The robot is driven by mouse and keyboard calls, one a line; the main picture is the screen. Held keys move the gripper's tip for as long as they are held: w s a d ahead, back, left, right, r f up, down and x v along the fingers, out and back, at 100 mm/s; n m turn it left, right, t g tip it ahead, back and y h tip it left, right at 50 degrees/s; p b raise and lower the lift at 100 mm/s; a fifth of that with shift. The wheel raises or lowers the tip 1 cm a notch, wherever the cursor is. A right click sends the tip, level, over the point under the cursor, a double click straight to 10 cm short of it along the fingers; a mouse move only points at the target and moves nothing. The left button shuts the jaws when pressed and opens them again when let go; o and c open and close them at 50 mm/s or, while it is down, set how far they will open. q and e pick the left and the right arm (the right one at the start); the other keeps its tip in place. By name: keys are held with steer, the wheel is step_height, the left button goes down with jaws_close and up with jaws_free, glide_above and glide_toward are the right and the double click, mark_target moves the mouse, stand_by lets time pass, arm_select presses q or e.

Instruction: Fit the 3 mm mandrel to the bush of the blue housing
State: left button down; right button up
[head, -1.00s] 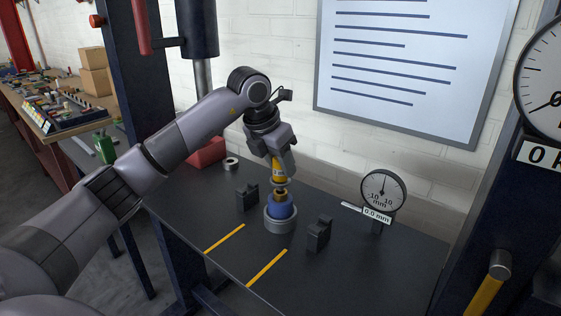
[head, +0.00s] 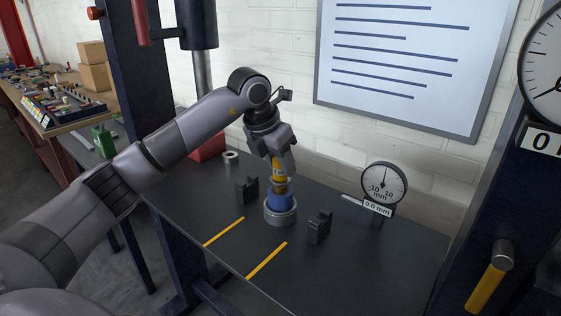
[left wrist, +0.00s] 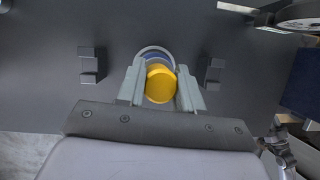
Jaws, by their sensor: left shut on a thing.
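The mandrel (head: 278,170) has a yellow handle and a brass-coloured lower part. The blue housing (head: 279,202) stands upright in a grey ring base (head: 281,217) on the dark bench. My left gripper (head: 279,158) is shut on the yellow handle and holds the mandrel roughly upright over the housing. The mandrel's lower end meets the top of the housing; how deep it sits in the bush is hidden. In the left wrist view the yellow handle (left wrist: 160,83) lies between the fingers, with the blue housing (left wrist: 155,57) partly hidden behind it.
Dark notched blocks stand left (head: 247,191) and right (head: 319,227) of the housing. A dial gauge (head: 384,184) reading 0.0 mm is at the right, and a small grey ring (head: 231,157) lies behind. Two yellow strips mark the bench front, which is otherwise clear.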

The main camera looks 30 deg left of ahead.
arm_select(q)
steer(key=shift+f, duration=0.25)
steer(key=c, duration=0.7)
jaws_free()
steer(key=shift+o, duration=0.2)
steer(key=shift+f, duration=0.1)
steer(key=b+v, duration=0.1)
steer(key=v, duration=0.6)
steer(key=shift+s, duration=0.1)
